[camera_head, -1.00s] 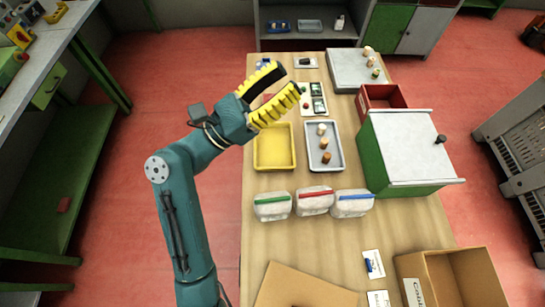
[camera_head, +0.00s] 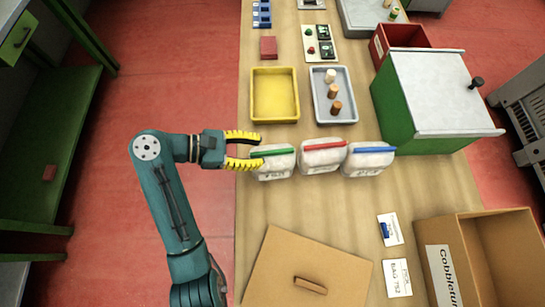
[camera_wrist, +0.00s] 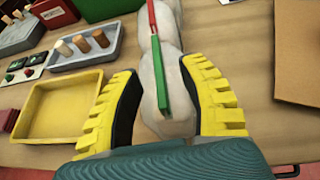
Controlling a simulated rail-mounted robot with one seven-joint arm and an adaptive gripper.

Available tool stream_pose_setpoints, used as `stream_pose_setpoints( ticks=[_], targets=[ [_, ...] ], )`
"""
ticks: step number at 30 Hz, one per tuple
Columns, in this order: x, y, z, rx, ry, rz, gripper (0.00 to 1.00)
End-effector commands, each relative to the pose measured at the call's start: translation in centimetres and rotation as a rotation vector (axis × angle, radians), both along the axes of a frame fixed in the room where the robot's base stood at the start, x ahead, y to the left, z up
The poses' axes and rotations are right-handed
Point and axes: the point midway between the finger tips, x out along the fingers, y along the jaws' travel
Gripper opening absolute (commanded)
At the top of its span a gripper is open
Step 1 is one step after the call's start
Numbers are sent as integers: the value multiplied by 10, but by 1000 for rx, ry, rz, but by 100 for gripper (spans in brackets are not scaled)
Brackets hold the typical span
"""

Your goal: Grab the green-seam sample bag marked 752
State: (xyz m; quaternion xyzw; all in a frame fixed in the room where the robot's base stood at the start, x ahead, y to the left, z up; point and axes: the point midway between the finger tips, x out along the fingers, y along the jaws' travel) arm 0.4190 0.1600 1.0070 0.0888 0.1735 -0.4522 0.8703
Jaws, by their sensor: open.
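The green-seam bag (camera_head: 273,166) is a pale, soft bag standing on the wooden table, leftmost in a row of three. Its printed mark is too small to read. My gripper (camera_head: 258,150) is open at the bag's left end, its yellow ribbed fingers pointing right. In the wrist view the green seam (camera_wrist: 160,75) runs between the two fingers of my gripper (camera_wrist: 160,78), with the near end of the bag between them. I cannot tell whether either finger touches it.
A red-seam bag (camera_head: 322,157) and a blue-seam bag (camera_head: 369,160) stand close on the right. A yellow tray (camera_head: 257,96) and a grey tray with corks (camera_head: 350,100) lie behind. A cardboard box (camera_head: 440,270) and a card reading BAG 752 (camera_head: 398,278) are in front.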

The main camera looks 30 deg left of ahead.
Motion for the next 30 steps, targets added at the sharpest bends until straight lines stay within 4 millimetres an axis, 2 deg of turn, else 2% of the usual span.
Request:
stream_pose_setpoints(
  ticks=[1, 8, 15, 23, 26, 30],
  targets=[
    [6, -9, -2, -1, 1, -3, 41],
    [21, -27, -11, 1, -2, -1, 41],
    [43, -56, -25, 1, -2, -1, 41],
    [46, -58, -26, 2, -2, 2, 41],
    [46, -58, -26, 2, -2, 1, 26],
    [46, -58, -26, 2, -2, 1, 0]
  ],
)
